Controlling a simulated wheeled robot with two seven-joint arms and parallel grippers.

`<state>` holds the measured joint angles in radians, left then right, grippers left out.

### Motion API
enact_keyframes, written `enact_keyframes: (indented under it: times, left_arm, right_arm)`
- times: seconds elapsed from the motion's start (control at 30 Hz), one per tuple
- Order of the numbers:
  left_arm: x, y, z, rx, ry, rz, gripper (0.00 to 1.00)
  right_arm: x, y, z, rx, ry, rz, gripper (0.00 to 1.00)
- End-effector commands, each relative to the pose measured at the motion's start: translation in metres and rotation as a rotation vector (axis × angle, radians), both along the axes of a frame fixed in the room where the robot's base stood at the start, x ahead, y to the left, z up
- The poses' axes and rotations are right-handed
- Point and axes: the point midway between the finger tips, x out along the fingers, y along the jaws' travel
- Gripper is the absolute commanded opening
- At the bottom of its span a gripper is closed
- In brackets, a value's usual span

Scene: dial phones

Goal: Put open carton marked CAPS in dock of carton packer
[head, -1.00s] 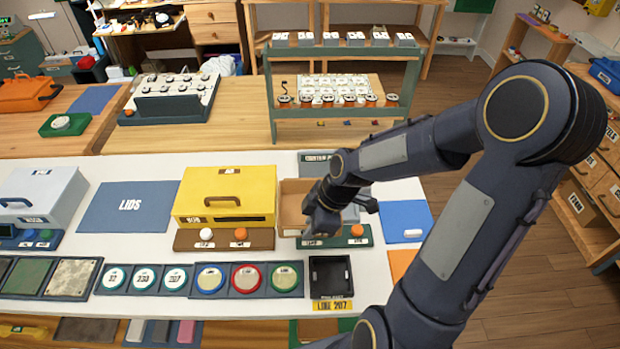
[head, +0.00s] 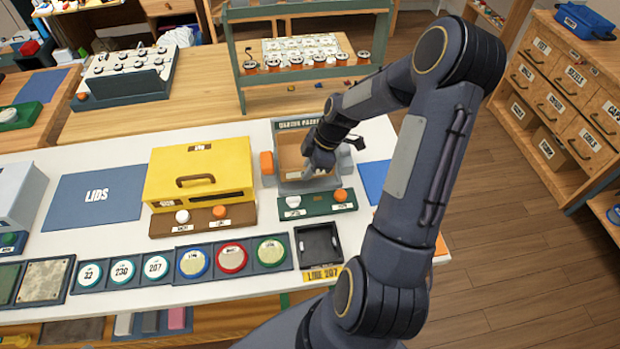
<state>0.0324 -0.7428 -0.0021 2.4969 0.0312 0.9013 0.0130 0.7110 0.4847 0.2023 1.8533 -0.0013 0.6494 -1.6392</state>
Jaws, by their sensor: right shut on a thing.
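The open brown carton (head: 291,160) is inside the grey dock of the carton packer (head: 308,187), its left part showing beside my gripper. I cannot read any marking on it, nor tell whether it rests on the dock floor. The packer has a sign along its back top and a green front panel (head: 318,205) with a white and an orange button. My right gripper (head: 318,165) is shut on the carton at its right side; the wrist hides the fingertips and part of the carton. My left gripper is not in view.
A yellow machine (head: 200,172) stands left of the packer, with a blue LIDS mat (head: 95,196) beyond it. A green shelf rack (head: 237,65) stands behind.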

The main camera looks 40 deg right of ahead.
Motion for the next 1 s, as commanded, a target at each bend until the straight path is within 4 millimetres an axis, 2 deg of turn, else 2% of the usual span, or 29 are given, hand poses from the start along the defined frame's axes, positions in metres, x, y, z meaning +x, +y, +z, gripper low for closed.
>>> enact_keyframes:
  times: [0.23, 0.4, 0.67, 0.83, 0.87, 1.0]
  left_arm:
    - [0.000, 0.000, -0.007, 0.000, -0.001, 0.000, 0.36]
    - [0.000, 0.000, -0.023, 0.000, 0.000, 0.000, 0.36]
    - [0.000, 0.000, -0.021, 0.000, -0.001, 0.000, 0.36]
    - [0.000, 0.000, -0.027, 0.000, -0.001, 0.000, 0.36]
    - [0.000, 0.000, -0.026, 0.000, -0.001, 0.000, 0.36]
    - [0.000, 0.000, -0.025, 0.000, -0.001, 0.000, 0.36]
  right_arm:
    - [0.005, -0.011, -0.016, 0.000, 0.000, -0.003, 0.00]
    - [0.005, -0.011, -0.044, 0.002, 0.001, 0.001, 0.00]
    - [0.006, -0.011, -0.044, 0.000, -0.001, 0.000, 0.00]
    - [0.006, -0.011, -0.049, 0.000, -0.001, 0.000, 0.00]
    - [0.005, -0.011, -0.047, 0.000, 0.000, 0.000, 0.13]
    - [0.005, -0.011, -0.047, 0.000, 0.000, 0.000, 0.32]
